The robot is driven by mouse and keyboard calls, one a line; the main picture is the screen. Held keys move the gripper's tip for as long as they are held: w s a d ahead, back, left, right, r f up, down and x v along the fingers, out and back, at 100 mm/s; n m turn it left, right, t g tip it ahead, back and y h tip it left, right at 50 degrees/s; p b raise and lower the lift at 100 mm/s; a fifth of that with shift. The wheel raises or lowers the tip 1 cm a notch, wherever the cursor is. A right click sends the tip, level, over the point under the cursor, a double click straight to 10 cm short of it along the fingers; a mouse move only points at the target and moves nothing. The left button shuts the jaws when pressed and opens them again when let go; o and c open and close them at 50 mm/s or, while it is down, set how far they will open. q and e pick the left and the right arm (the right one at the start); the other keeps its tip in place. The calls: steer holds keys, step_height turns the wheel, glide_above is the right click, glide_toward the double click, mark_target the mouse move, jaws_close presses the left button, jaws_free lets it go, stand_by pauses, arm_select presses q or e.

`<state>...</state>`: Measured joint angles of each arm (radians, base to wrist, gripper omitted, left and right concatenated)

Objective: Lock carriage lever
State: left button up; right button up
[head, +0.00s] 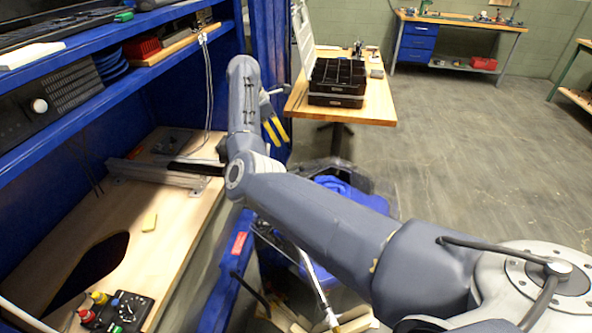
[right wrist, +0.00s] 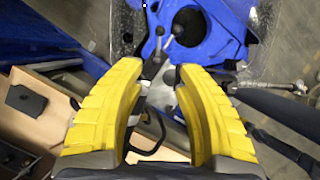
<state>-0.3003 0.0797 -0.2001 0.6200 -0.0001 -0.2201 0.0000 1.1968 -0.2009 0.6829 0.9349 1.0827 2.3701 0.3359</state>
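My right gripper (head: 279,142) hangs past the right edge of the wooden bench, its yellow fingers pointing down. In the right wrist view its fingers (right wrist: 160,70) are spread apart with no object clamped between them. Beyond the fingertips, two thin rods with dark rounded ends (right wrist: 168,29) show against blue; I cannot tell whether either is the carriage lever. In the head view a metal rail (head: 150,174) lies on the bench, its right end partly hidden by my right arm. No carriage lever can be made out clearly there. My left gripper is not in view.
The bench (head: 180,215) has a dark cutout and a control box with coloured knobs (head: 118,312) at its near end. Blue shelves overhang it. A clear bin with blue contents (head: 335,184) stands below the gripper. A wooden table (head: 375,105) holds black trays (head: 337,78).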

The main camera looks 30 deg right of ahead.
steer(key=x, duration=1.7)
steer(key=shift+o, duration=0.4)
jaws_close()
steer(key=shift+f, duration=0.1)
